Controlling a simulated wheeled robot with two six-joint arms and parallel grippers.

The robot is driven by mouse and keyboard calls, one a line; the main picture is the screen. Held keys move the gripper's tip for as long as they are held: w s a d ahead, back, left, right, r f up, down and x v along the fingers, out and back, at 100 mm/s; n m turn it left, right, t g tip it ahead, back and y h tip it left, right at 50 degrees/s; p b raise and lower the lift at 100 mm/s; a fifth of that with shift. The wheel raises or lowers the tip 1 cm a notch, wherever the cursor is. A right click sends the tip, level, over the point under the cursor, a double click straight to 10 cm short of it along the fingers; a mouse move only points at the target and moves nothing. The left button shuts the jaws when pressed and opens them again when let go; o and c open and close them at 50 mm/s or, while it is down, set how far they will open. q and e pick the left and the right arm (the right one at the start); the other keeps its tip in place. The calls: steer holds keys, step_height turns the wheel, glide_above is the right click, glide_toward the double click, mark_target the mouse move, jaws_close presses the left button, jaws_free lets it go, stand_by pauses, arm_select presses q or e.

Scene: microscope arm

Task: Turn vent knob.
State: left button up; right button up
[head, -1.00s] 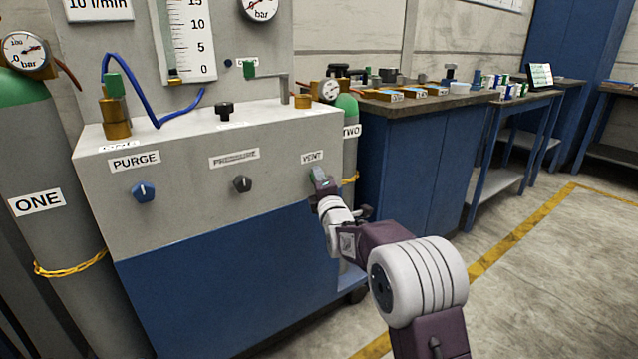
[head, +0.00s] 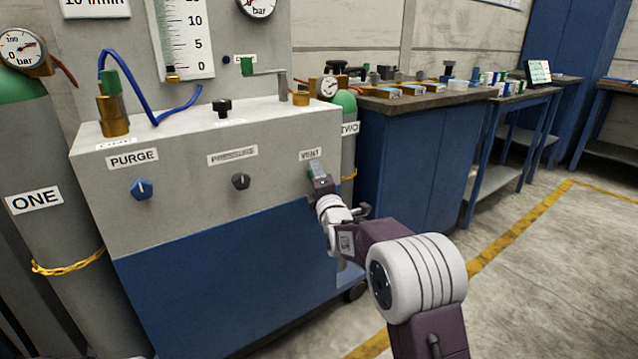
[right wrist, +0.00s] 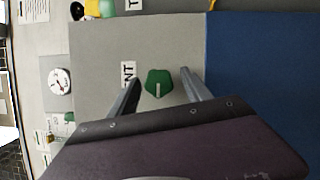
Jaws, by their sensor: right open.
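The vent knob (right wrist: 158,83) is green with a pale pointer line and sits on the grey panel. In the right wrist view it lies between the two open fingers of my right gripper (right wrist: 157,88), with a gap on each side. In the head view my right gripper (head: 316,172) is at the panel just below the VENT label (head: 310,154) and mostly hides the knob. I cannot tell how deep the fingers reach around it. My left gripper is not in view.
A blue purge knob (head: 141,188) and a dark pressure knob (head: 241,181) are on the same panel to the left. Gas cylinder ONE (head: 45,220) stands at the left, cylinder TWO (head: 348,150) behind the panel's right end. A blue workbench (head: 415,155) is to the right.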

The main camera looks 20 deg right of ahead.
steer(key=s+p, duration=0.1)
steer(key=s, duration=0.7)
steer(key=shift+s+a+f+p, duration=0.2)
steer(key=shift+s+f+p, duration=0.15)
steer(key=shift+s, duration=0.05)
